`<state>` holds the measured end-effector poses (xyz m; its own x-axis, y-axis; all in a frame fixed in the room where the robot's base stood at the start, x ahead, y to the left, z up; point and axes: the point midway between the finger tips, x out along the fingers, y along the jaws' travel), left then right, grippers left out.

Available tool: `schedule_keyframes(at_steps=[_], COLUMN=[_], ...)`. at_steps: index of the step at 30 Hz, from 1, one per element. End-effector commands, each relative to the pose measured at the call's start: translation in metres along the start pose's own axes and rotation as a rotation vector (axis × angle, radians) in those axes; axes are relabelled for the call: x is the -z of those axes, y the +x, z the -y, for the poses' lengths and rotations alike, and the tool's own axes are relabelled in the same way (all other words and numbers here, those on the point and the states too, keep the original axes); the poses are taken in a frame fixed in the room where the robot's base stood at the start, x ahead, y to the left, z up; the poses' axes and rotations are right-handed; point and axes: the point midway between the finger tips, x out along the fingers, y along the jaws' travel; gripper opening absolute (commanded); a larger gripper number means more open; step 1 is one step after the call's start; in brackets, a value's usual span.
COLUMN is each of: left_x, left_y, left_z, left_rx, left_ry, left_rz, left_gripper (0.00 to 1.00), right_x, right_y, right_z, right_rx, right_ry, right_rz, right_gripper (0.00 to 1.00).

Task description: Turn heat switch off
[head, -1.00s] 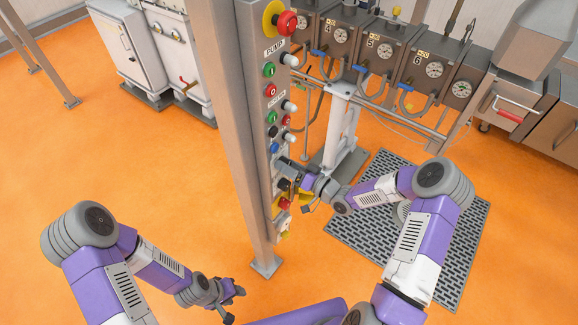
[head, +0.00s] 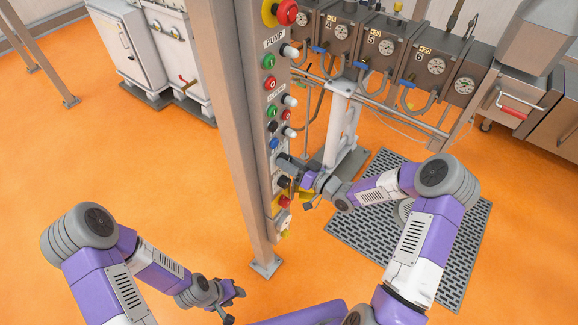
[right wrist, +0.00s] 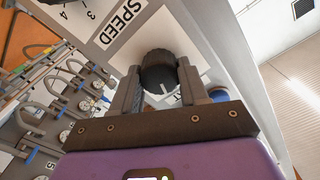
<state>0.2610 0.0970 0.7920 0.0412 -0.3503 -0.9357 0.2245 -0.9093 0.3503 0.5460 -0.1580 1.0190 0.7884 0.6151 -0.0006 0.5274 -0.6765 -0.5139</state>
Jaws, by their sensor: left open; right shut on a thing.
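My right gripper (right wrist: 158,92) is shut on a black round knob (right wrist: 157,68) with a white mark on its face. One finger lies on each side of the knob. A white label behind the knob is mostly hidden; only a letter like a T shows, so I cannot read the full name. In the head view my right gripper (head: 284,160) is at the control panel (head: 268,110) on the metal post, below a blue button (head: 274,144). My left gripper (head: 231,301) is open and empty, low over the floor, left of the post.
The panel carries several buttons and knobs, with a red emergency stop (head: 287,12) on top. A SPEED label (right wrist: 122,22) is close to the gripped knob. A row of gauge boxes (head: 385,45) stands behind.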

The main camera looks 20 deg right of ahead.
Motion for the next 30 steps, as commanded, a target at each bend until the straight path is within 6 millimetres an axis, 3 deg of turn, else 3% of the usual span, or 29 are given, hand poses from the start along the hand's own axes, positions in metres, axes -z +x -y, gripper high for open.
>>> schedule_keyframes(at_steps=[18,30], left_x=[0.004,0.005], left_y=[0.082,0.114], left_z=[0.031,0.043], left_rx=[0.0,0.0], left_ry=[0.0,0.0], left_rz=[0.0,0.0], left_gripper=[0.43,0.43], right_x=[-0.005,-0.003], right_y=[0.0,0.0], right_z=[-0.002,-0.001], right_rx=[0.001,0.0], right_ry=[-0.569,-0.814], right_rz=[-0.001,0.0], right_gripper=[0.13,0.13])
